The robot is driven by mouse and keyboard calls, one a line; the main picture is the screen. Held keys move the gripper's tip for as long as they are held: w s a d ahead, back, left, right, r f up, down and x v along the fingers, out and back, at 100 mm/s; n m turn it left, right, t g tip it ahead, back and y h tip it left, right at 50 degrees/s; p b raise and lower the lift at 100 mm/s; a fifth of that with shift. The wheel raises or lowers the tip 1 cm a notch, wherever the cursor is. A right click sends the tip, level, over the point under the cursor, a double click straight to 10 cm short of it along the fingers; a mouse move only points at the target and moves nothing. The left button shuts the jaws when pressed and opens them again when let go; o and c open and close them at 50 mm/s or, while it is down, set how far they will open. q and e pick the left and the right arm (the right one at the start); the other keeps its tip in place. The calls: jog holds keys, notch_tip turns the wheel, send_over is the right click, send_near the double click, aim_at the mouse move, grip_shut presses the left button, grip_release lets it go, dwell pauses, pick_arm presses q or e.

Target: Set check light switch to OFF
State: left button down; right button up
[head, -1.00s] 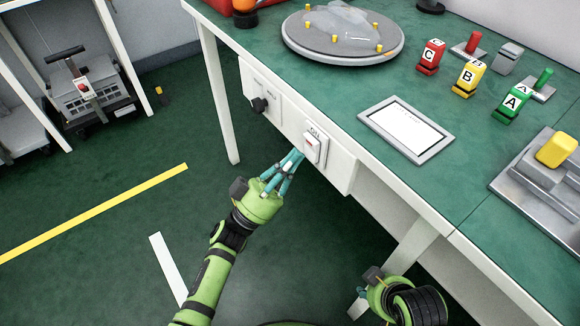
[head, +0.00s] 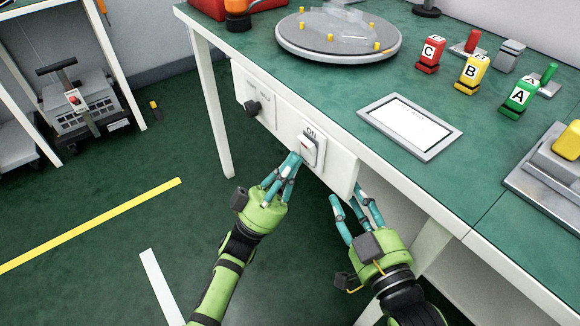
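The check light switch (head: 308,150) is a white rocker with a reddish patch, on the white panel under the green table's front edge. The label above it reads "ON". My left gripper (head: 287,165) has its teal fingertips just below and left of the switch. They look very close to it, but I cannot tell whether they touch. Its fingers lie close together in this view, and their opening is unclear. My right gripper (head: 347,195) is open and empty, its fingers spread, below the panel's right end.
A black knob (head: 253,107) sits on the panel left of the switch. On the table are a round platform (head: 300,47), a grey-framed tablet (head: 409,127), and red, yellow and green lettered blocks (head: 519,97). A table leg (head: 212,110) stands left of the panel.

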dwell(0.3)
pick_arm(q)
jog(key=v, duration=0.8)
